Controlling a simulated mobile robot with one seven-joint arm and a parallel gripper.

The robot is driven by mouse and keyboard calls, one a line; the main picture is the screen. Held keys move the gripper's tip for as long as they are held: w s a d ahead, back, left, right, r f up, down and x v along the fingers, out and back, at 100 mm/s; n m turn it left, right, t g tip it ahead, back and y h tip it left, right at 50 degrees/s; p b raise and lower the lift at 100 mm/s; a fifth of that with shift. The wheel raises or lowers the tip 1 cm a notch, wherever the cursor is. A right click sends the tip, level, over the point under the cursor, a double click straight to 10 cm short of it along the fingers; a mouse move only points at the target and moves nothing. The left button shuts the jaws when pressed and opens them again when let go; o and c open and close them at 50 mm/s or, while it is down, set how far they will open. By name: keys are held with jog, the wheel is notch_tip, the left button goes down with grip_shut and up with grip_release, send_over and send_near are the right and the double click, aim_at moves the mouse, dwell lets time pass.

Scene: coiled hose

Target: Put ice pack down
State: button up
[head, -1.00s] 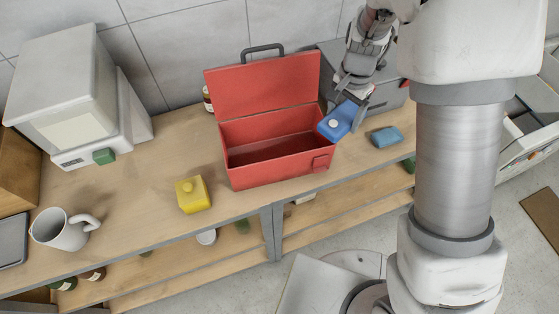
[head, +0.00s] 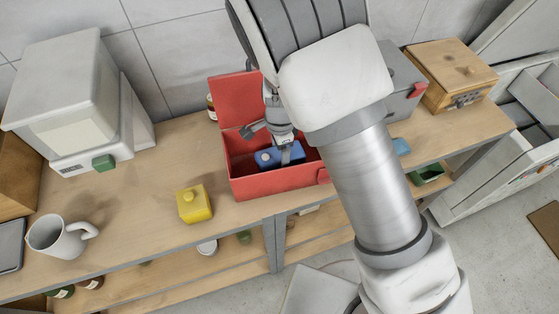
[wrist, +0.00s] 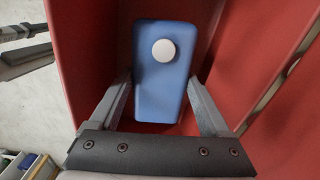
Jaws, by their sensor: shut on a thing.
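The blue ice pack (head: 268,158) with a round white cap is inside the open red box (head: 262,184). In the wrist view the ice pack (wrist: 162,95) lies between the two fingers of my gripper (wrist: 163,95), with red walls (wrist: 75,50) of the box around it. My gripper (head: 283,155) reaches down into the box and is shut on the ice pack. I cannot tell whether the ice pack touches the box floor. The box's lid (head: 232,98) stands open at the back, partly hidden by my arm.
A white appliance (head: 75,100) is at the far left. A blue item (head: 401,146), a grey box (head: 402,90) and a wooden box (head: 450,72) are to the right.

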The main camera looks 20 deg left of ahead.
aim_at(280, 162)
jog(key=shift+f, duration=2.05)
jog(key=o, duration=1.5)
jog(key=shift+f, duration=0.15)
notch_tip(280, 162, up, 12)
jog(key=shift+r, duration=0.15)
jog(key=shift+r, duration=0.1)
